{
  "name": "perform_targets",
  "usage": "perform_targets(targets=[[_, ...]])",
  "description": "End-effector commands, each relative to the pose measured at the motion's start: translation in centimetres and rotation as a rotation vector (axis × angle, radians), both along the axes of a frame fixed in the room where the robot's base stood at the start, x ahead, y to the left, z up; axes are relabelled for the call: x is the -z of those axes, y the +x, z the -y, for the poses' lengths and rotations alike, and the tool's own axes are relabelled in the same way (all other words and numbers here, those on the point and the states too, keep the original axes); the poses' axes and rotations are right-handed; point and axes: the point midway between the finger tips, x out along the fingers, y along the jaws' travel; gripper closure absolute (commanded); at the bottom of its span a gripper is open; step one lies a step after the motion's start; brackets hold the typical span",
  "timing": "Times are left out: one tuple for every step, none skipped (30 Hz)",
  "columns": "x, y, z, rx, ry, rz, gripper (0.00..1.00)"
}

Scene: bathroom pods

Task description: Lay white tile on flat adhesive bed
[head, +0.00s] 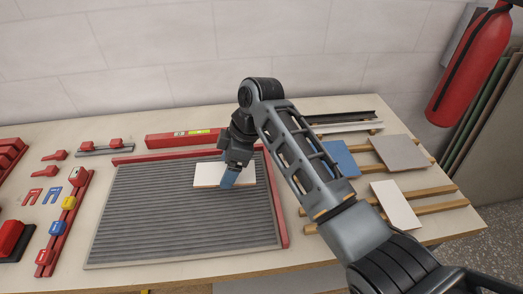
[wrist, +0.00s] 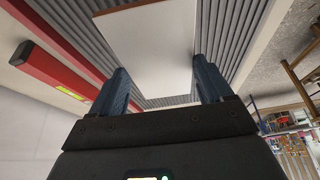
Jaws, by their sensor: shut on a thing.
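A white tile (head: 207,174) is over the upper right part of the grey ridged adhesive bed (head: 170,225). Another white tile (head: 396,205) lies on wooden slats at the right.
A grey tile (head: 400,153) and a partly hidden blue tile (head: 341,158) lie on the wooden slats (head: 432,191). Red edge strips (head: 275,200) border the bed. A red level (head: 183,138) lies behind it. Red tools and spacers lie at left. The bed's left and front are clear.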

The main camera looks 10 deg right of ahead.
Motion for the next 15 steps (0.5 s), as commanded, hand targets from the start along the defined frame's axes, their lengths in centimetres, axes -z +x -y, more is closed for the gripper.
perform_targets(targets=[[-0.1,-0.2,-0.9,-0.017,0.0,0.001,0.58],[0.0,-0.3,-1.2,-0.025,0.0,0.0,0.58],[0.1,-0.4,-1.6,-0.033,0.0,0.001,0.58],[0.1,-0.5,-1.9,-0.038,0.0,0.002,0.58],[0.1,-0.6,-2.1,-0.043,0.0,0.001,0.58],[0.2,-0.6,-2.2,-0.046,0.0,0.002,0.58],[0.3,-0.6,-2.3,-0.047,0.0,0.002,0.58],[0.4,-0.6,-2.3,-0.048,0.0,0.002,0.58],[0.5,-0.6,-2.4,-0.048,0.0,0.002,0.58],[0.6,-0.6,-2.4,-0.048,0.0,0.002,0.58],[0.8,-0.6,-2.4,-0.048,0.0,0.001,0.58],[1.0,-0.7,-2.4,-0.048,0.0,0.001,0.58],[1.3,-0.7,-2.3,-0.048,0.0,0.001,0.58],[1.5,-0.7,-2.3,-0.048,0.0,0.001,0.58],[1.8,-0.7,-2.3,-0.048,0.0,0.001,0.58]])
